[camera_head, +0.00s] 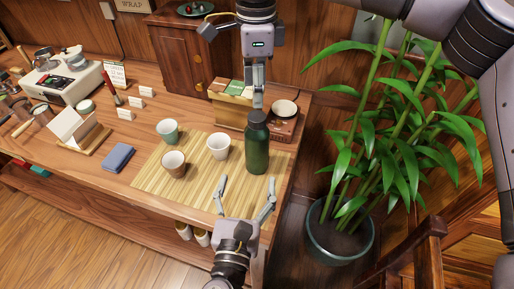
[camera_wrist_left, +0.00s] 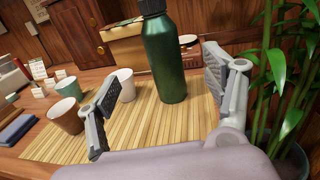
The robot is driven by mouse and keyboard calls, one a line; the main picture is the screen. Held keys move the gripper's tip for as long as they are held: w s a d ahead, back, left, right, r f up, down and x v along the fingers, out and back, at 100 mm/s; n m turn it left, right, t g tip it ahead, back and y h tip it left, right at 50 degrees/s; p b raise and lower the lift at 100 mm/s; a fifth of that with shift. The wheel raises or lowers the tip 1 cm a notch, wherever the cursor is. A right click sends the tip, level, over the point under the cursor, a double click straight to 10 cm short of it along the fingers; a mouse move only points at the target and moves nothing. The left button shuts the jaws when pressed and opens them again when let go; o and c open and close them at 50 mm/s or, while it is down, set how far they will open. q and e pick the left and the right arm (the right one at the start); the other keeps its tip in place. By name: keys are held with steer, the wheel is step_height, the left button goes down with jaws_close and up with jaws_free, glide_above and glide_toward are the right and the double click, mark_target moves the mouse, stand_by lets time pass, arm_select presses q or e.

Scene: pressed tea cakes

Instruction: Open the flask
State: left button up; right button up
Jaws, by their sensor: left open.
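The green flask (camera_head: 257,152) stands upright near the right end of the bamboo mat (camera_head: 150,178), with its dark cap (camera_head: 257,117) on top. My left gripper (camera_head: 246,193) is open and empty in front of the flask. In the left wrist view the flask (camera_wrist_left: 166,60) stands beyond and between the spread fingers, apart from them, and its cap is cut by the top edge. My right gripper (camera_head: 258,100) points down from above, its fingertips at or just behind the cap. Its fingers are seen edge-on, so I cannot tell whether they grip the cap.
A white cup (camera_head: 218,149), a brown-white cup (camera_head: 174,167) and a green cup (camera_head: 168,133) stand left of the flask. A box (camera_head: 235,110) and a small bowl (camera_head: 285,108) are behind it. A potted plant (camera_head: 345,240) stands right of the table.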

mark_target(255, 145)
arm_select(q)
steer(key=w, duration=0.5)
steer(key=w+d, duration=0.1)
steer(key=w, duration=0.4)
steer(key=w+d, duration=0.1)
steer(key=w, duration=0.3)
steer(key=shift+w+d+f, duration=0.15)
steer(key=shift+w, duration=0.25)
arm_select(e)
steer(key=shift+w+f, duration=0.25)
steer(key=shift+w, duration=0.2)
steer(key=shift+s, duration=0.1)
